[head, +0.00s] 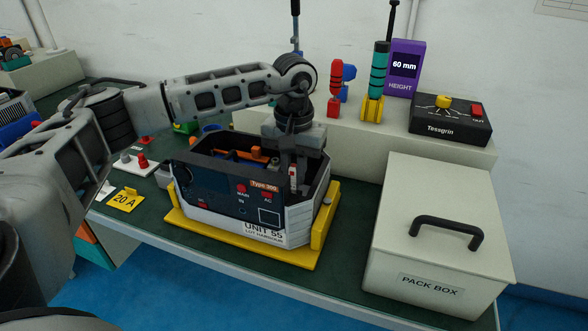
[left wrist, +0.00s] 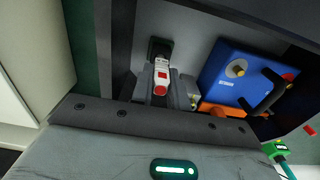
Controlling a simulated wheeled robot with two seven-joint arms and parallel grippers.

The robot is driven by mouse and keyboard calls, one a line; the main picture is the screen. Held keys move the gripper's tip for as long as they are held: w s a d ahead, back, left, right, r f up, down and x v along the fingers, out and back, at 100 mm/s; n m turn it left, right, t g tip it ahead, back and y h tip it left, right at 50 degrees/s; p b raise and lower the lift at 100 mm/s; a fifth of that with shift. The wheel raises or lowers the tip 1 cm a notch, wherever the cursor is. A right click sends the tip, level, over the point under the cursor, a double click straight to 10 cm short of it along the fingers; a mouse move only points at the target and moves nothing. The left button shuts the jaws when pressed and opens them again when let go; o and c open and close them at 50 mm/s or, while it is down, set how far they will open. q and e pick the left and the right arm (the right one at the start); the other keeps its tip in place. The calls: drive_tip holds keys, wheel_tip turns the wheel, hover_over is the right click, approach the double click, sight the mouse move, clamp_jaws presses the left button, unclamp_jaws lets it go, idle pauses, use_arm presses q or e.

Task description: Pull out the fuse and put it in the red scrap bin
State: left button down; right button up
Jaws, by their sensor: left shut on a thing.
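The fuse, a small white body with red marks, shows in the left wrist view (left wrist: 161,76) and as a small white and red piece in the head view (head: 293,178). My left gripper (head: 290,187) reaches down into the open-topped unit (head: 221,192) near its right end. Its fingers, also in the left wrist view (left wrist: 161,90), are shut on the fuse. A black socket (left wrist: 159,48) lies at the fuse's far end; I cannot tell whether the fuse is still seated in it. No red scrap bin can be made out. My right gripper is out of view.
The unit sits in a yellow cradle (head: 240,251) on the green bench. A blue module with a black handle (left wrist: 237,78) is beside the fuse. The pack box (head: 438,235) stands right; the Tessgrin box (head: 450,122) is on the shelf behind. A 20 A card (head: 126,200) lies left.

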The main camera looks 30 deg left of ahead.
use_arm(q)
drive_tip(key=shift+r, duration=0.1)
idle(0.3)
drive_tip(key=shift+r+p, duration=1.05)
drive_tip(key=shift+r, duration=0.4)
